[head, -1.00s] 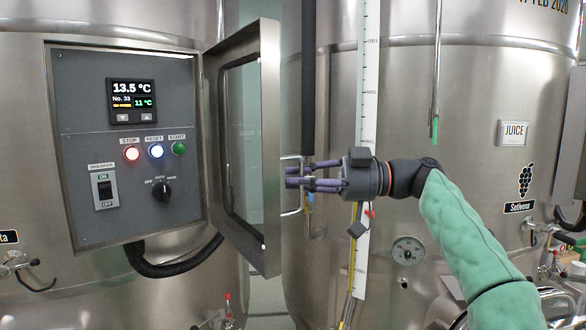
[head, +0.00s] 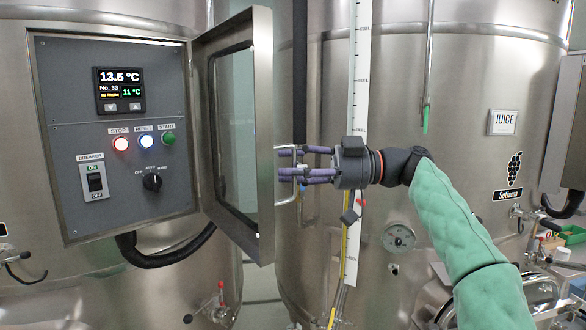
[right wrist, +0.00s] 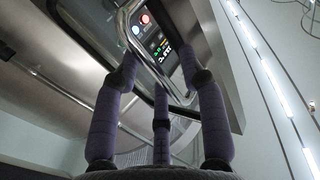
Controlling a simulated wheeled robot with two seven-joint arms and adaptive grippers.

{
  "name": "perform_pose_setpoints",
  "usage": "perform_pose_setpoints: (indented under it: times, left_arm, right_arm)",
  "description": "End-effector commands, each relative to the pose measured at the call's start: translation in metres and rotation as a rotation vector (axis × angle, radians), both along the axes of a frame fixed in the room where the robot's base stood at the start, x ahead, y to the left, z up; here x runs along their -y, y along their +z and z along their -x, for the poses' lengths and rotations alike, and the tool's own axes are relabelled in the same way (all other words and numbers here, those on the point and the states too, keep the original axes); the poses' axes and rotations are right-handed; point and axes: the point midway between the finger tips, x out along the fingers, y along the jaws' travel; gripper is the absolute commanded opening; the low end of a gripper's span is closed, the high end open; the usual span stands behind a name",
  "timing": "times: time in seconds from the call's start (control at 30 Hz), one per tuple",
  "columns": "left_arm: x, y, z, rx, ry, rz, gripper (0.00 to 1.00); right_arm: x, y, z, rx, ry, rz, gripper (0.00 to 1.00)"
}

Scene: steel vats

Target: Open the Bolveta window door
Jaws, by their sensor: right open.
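The window door (head: 264,130), a steel frame with a glass pane, stands swung out from the grey control box (head: 40,140) on the left vat. Its panel is uncovered. A bent metal bar handle (head: 288,200) sticks out from the door's outer side. My right gripper (head: 284,165) is open at this handle, its purple fingers around the bar. In the right wrist view the handle (right wrist: 127,22) passes between the spread fingers (right wrist: 160,95); I cannot tell whether they touch it. My left gripper is not in view.
The panel carries a display (head: 120,90), lit buttons, a breaker switch (head: 95,182) and a knob. A black cable (head: 165,258) hangs below the box.

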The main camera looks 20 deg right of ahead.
Motion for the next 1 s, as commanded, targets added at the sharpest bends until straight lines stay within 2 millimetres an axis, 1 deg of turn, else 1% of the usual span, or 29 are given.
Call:
perform_pose_setpoints:
  times: [0.17, 0.27, 0.4, 0.6, 0.8, 1.0]
  left_arm:
    - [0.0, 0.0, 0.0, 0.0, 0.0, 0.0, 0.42]
    - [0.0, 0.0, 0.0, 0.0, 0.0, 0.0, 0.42]
    - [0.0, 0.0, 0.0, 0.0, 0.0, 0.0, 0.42]
    - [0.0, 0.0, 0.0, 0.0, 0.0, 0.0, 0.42]
    - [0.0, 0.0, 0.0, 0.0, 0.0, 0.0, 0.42]
    - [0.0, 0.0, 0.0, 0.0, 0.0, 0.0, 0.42]
  right_arm:
    - [0.012, 0.0, 0.002, 0.0, -0.004, 0.0, 0.42]
    - [0.027, -0.001, 0.005, -0.001, -0.005, 0.0, 0.42]
    - [0.056, -0.001, 0.012, -0.001, -0.007, 0.0, 0.42]
    - [0.092, -0.001, 0.022, 0.0, -0.005, 0.001, 0.42]
    - [0.111, 0.0, 0.027, 0.001, -0.002, 0.0, 0.42]
    - [0.117, -0.001, 0.029, -0.001, 0.0, 0.0, 0.42]
